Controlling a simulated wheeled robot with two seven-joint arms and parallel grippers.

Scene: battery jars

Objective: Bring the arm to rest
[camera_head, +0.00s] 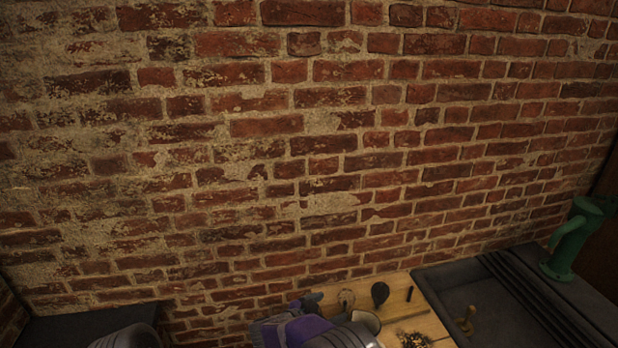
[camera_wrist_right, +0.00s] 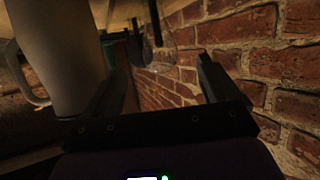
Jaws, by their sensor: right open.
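My right gripper (camera_head: 306,301) shows at the bottom of the head view, at the end of my purple and grey arm. It is close to the brick wall, over or beside the left end of the wooden counter (camera_head: 432,325). In the right wrist view the two dark fingers (camera_wrist_right: 163,68) are apart with nothing between them. A pale mug (camera_wrist_right: 62,55) with a handle stands just left of the fingers there, apart from them as far as I can tell. My left gripper is not in view.
A brick wall (camera_head: 300,150) fills most of the head view. A dark sink (camera_head: 470,285) with a brass tap (camera_head: 465,321) and a green pump (camera_head: 570,245) are at right.

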